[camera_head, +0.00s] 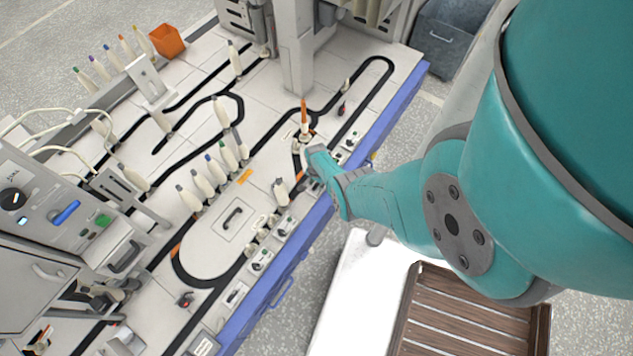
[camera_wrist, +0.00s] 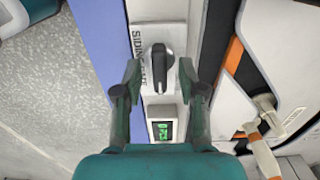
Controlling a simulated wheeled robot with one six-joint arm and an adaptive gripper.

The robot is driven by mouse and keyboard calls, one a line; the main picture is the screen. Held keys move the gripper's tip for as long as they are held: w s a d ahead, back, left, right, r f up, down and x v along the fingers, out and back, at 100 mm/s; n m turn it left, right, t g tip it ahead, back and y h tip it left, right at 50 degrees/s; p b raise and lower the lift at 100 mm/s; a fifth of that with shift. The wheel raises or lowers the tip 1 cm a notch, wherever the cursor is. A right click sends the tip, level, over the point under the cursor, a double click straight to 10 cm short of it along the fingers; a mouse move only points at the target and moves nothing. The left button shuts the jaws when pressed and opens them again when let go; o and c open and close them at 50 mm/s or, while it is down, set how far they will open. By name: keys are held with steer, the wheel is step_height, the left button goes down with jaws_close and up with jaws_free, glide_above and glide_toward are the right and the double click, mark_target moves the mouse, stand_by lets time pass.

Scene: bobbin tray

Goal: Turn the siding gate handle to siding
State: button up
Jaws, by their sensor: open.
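In the wrist view, the siding gate handle (camera_wrist: 158,70) is a black knob with a long grip running up and down the picture. It sits on a pale plate (camera_wrist: 142,18) with the word SIDING printed along its left side and a second, partly covered word by the knob. My gripper (camera_wrist: 160,76) is open, with one finger on each side of the handle. A gap shows between each finger and the knob. In the head view my gripper (camera_head: 312,172) is at the bench's right edge, and its fingers and the handle are mostly hidden.
A small green-lit display (camera_wrist: 161,131) lies just below the handle. A black track with an orange stripe (camera_wrist: 234,55) runs to the right, near a pale bobbin (camera_wrist: 264,150). In the head view, bobbins stand across the bench, and an orange-topped one (camera_head: 304,118) is close to my gripper.

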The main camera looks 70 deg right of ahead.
jaws_close()
steer(key=shift+n, duration=0.4)
steer(key=n, duration=0.5)
steer(key=shift+n, duration=0.3)
steer(key=n, duration=0.5)
steer(key=shift+w+a+n, duration=0.1)
steer(key=shift+w+n, duration=0.05)
steer(key=shift+n, duration=0.15)
jaws_free()
